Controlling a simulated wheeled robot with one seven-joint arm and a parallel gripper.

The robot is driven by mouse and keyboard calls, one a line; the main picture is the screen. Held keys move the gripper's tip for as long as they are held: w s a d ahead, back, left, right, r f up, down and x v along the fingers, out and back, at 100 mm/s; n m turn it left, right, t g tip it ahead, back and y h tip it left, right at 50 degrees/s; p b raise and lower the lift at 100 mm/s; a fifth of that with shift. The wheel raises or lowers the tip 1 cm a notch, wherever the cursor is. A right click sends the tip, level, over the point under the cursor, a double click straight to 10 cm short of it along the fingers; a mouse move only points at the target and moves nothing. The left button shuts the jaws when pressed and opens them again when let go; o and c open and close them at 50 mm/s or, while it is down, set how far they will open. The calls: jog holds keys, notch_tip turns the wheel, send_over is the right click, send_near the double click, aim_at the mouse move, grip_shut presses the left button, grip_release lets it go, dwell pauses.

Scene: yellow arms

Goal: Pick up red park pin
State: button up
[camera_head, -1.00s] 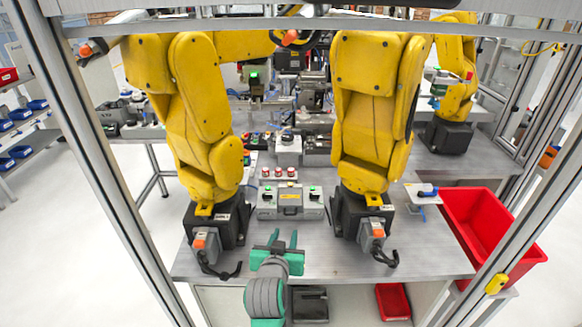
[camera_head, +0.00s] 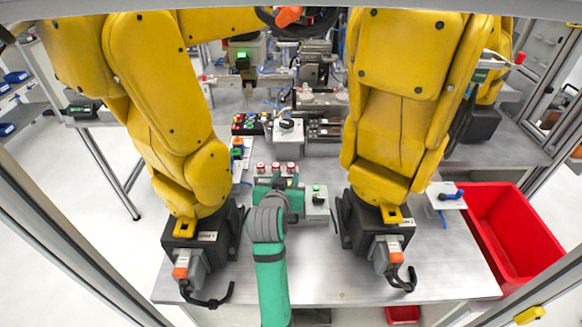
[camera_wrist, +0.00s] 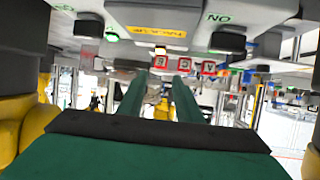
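Three small red-topped, white-bodied pieces (camera_head: 275,168) stand in a row between the two yellow arms, just beyond my gripper in the head view. They also show as red pieces with white marks (camera_wrist: 183,64) in the wrist view. I cannot tell which, if any, is the red park pin.
Large yellow arms on black bases stand left (camera_head: 165,110) and right (camera_head: 400,110), leaving a narrow gap. A button panel (camera_head: 250,124) and a white block with a black knob (camera_head: 288,130) lie beyond. A red bin (camera_head: 510,235) is at right. The front metal tabletop (camera_head: 330,270) is clear.

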aim_at(290, 170)
jog(key=shift+x, duration=1.1)
jog(key=shift+f+x, duration=0.15)
jog(key=shift+x, duration=1.25)
jog(key=shift+f+x, duration=0.1)
jog(key=shift+x, duration=1.3)
jog(key=shift+s, duration=0.15)
jog(key=shift+c, duration=0.4)
grip_shut()
